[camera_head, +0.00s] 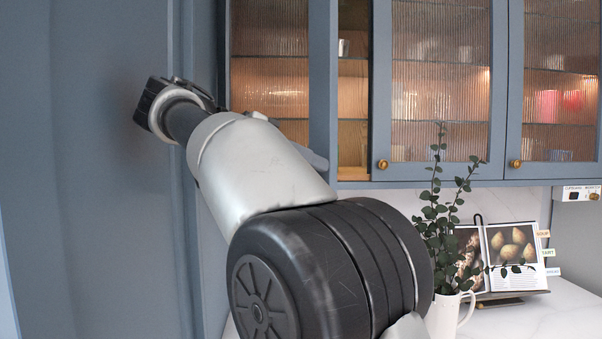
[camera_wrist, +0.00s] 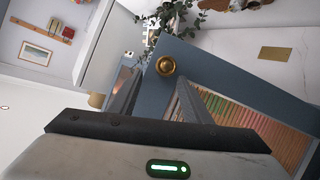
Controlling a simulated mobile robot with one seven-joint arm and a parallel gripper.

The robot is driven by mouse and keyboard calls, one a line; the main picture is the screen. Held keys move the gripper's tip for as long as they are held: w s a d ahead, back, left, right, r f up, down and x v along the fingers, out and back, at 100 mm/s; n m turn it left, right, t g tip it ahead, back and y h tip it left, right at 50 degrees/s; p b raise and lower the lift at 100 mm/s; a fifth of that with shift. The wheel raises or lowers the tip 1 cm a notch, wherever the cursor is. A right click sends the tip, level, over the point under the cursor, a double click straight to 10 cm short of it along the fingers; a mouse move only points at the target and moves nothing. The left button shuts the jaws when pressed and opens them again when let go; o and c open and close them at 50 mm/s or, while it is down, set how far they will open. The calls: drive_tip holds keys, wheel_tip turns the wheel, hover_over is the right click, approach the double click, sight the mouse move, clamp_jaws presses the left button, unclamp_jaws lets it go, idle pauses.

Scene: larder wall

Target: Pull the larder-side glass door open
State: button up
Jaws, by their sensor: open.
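The larder-side glass door (camera_head: 323,90) is the leftmost upper door, blue-framed with reeded glass. In the head view my arm hides the knob and most of my gripper (camera_head: 316,160).
The middle door (camera_head: 382,100) and right door (camera_head: 514,100) are shut, with brass knobs. A tall blue larder panel (camera_head: 100,180) stands close on the left. Below, a white jug (camera_head: 444,315) with leafy stems and an open book (camera_head: 512,250) stand on the marble counter (camera_head: 560,310).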

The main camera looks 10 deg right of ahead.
sight(320, 133)
wheel_tip(320, 133, up, 8)
drive_tip(key=p, duration=0.3)
drive_tip(key=shift+f, duration=0.25)
